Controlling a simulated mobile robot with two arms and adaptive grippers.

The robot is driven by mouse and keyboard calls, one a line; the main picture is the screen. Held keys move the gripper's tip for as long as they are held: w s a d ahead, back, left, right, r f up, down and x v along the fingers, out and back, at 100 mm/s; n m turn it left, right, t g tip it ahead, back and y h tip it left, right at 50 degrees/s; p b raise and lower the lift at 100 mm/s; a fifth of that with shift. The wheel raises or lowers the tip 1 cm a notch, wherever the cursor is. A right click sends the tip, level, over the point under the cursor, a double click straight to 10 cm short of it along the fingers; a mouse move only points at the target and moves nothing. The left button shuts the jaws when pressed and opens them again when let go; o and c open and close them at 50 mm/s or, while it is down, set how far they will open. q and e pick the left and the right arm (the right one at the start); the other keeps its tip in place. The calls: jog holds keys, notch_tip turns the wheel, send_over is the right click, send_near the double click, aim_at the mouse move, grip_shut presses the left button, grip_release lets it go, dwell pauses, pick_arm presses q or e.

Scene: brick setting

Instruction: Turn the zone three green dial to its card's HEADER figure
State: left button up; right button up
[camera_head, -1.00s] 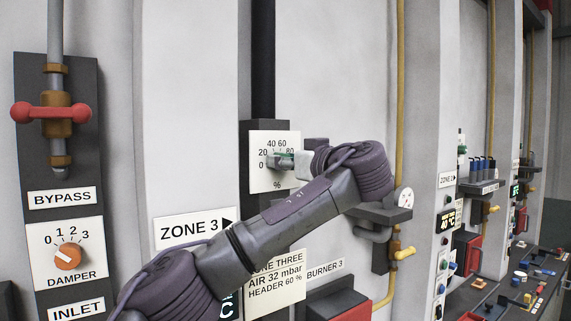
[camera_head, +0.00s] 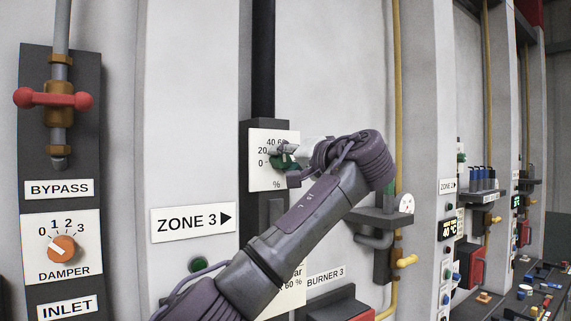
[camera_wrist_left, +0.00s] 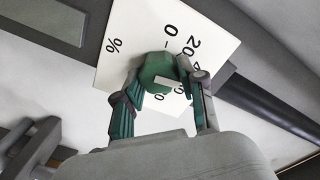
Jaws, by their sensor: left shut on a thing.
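The green dial (camera_head: 278,161) is on a white percent plate (camera_head: 264,178) on the dark column. In the head view the plate shows 0, 20, 40 and part of 60; my gripper hides the rest. My left gripper (camera_head: 287,158) is at the dial. In the left wrist view, its two fingers (camera_wrist_left: 165,88) are shut on the dial (camera_wrist_left: 157,68), one on each side. A white bar on the dial points right in that view; which figure it meets is unclear. The zone three card (camera_head: 291,297) is mostly behind my arm, with "60 %" showing. My right gripper is out of view.
A ZONE 3 sign (camera_head: 193,225) is left of my arm. A small grey shelf (camera_head: 376,218) and a yellow pipe (camera_head: 397,110) stand to the right. An orange damper dial (camera_head: 62,248) and red bypass handle (camera_head: 54,98) are far left.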

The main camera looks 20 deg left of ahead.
pick_arm(q)
jog(key=m, duration=0.5)
jog(key=shift+d+f+b, duration=0.1)
jog(key=shift+b, duration=0.3)
jog(key=shift+m, duration=0.4)
jog(key=o, duration=1.1)
jog(key=shift+o, duration=0.2)
jog(key=v, duration=1.2)
